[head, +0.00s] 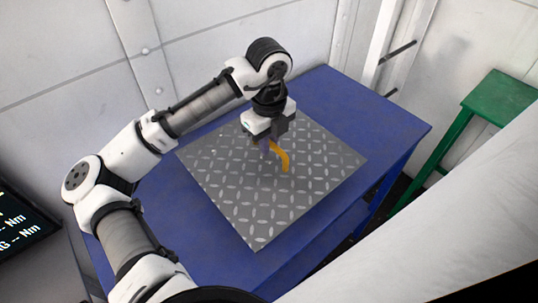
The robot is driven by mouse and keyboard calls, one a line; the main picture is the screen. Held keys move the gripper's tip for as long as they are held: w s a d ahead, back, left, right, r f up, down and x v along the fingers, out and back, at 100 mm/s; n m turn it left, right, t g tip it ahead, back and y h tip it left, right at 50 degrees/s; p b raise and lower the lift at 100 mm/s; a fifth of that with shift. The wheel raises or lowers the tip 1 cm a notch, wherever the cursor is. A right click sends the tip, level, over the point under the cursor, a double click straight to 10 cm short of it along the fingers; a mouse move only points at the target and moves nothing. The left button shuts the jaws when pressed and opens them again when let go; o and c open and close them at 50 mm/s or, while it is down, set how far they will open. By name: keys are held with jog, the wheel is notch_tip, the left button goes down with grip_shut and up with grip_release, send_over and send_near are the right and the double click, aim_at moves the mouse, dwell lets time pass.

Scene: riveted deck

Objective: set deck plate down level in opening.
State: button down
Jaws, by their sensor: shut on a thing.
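The deck plate (240,205) is a square grey sheet with a raised tread pattern and a curved orange-yellow handle (284,158) near its middle. It lies over the blue table (400,124) in the head view. Its front corner reaches near the table's front edge. My gripper (268,147) is above the plate, pointing down, and shut on the handle. The fingertips are partly hidden by the gripper body and handle. I cannot tell whether the plate touches the surface below or hangs slightly above it. No opening shows; anything under the plate is hidden.
A green stool or stand (500,97) is at the right, apart from the table. White riveted walls (200,35) close in behind. A dark screen (20,228) is at the lower left. A large pale surface crosses the lower right. Bare blue tabletop shows right of the plate.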

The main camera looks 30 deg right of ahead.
aim_at(269, 157)
jog(key=shift+f+p, duration=0.3)
jog(key=shift+f, duration=2.45)
jog(key=shift+f, duration=0.1)
jog(key=c, duration=1.4)
grip_release()
jog(key=shift+c, duration=0.2)
